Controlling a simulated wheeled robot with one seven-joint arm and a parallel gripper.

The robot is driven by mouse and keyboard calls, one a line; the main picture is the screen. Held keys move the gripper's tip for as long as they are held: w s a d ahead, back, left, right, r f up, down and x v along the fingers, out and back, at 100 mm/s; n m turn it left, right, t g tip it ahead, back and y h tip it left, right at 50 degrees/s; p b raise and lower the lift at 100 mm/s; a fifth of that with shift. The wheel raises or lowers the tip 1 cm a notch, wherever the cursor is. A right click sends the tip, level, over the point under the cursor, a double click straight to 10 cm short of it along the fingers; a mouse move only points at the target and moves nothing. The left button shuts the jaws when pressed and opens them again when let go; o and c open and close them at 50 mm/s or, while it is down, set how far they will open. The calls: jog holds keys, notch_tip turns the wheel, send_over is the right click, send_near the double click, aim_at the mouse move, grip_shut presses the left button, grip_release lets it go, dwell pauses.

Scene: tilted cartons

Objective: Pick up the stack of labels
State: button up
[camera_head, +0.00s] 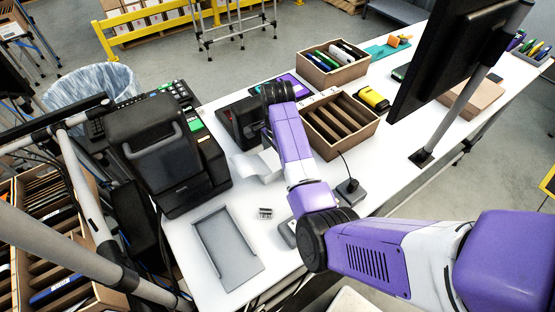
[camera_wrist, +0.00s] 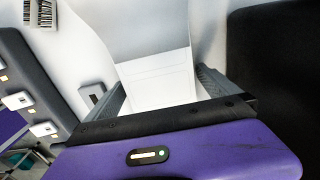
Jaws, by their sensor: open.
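White folded label paper (camera_head: 258,167), which looks like the stack of labels, lies on the white table beside the black printer (camera_head: 240,122). In the wrist view the white paper (camera_wrist: 160,75) shows faint lines and a bend, and lies between my fingers. My gripper (camera_wrist: 168,88) is open, with one grey finger on each side of the paper. I cannot tell whether the fingers touch it. In the head view my purple arm hides the fingers. A small piece with barcode-like marks (camera_head: 265,213) lies apart, nearer the front.
A grey tray (camera_head: 227,250) lies at the front left. A large black machine (camera_head: 165,150) stands left of the paper. A slotted carton (camera_head: 340,125) stands to the right, with a yellow device (camera_head: 372,100) beyond it. A monitor (camera_head: 450,55) on a pole stands at the right.

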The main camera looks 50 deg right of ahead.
jog(key=c, duration=1.9)
jog(key=shift+r, duration=0.15)
